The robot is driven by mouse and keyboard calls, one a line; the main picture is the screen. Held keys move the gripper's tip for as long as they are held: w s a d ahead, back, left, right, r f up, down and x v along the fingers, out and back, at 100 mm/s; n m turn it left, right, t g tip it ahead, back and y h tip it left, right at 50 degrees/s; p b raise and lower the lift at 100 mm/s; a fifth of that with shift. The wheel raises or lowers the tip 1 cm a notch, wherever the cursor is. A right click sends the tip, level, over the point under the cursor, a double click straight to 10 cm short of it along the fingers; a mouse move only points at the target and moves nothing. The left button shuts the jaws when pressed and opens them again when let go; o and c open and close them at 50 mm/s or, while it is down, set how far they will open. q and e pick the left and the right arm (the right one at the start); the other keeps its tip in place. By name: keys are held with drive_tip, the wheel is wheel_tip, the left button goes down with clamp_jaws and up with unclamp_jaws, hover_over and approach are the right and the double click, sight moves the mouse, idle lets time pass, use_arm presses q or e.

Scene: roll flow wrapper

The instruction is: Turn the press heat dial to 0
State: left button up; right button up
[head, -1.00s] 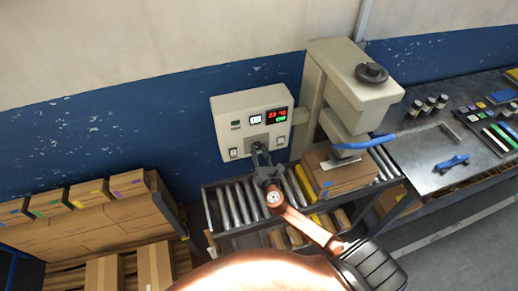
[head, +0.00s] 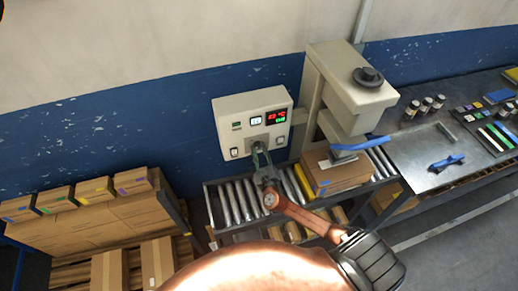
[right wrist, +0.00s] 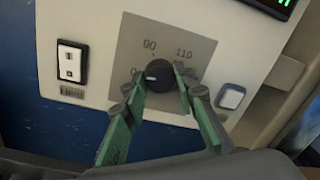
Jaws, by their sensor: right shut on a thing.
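The heat dial (right wrist: 158,76) is a round black knob with a white mark, on a grey scale plate (right wrist: 205,45). The mark points left, towards a partly covered 0; 90 and 110 are printed above. My right gripper (right wrist: 160,78) is shut on the dial, one green finger on each side. In the head view the same gripper (head: 259,155) reaches the lower middle of the pale control box (head: 228,106) and hides the dial. The box's display (head: 277,117) shows small red and green digits, too blurred to read. My left gripper is not in view.
White switches flank the dial, one on the left (right wrist: 70,62) and one on the right (right wrist: 231,97). The press (head: 350,85) stands right of the box. A roller conveyor (head: 235,203) with a carton (head: 340,178) runs below. Stacked cartons (head: 95,220) stand at left.

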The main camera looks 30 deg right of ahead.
drive_tip(key=shift+f+n+p, duration=0.15)
drive_tip(key=shift+n+p, duration=0.25)
drive_tip(key=shift+n, duration=0.6)
drive_tip(key=o, duration=1.2)
drive_tip(key=shift+c, duration=0.2)
drive_tip(key=shift+s, duration=0.1)
drive_tip(key=v, duration=1.1)
drive_tip(key=shift+s, duration=0.4)
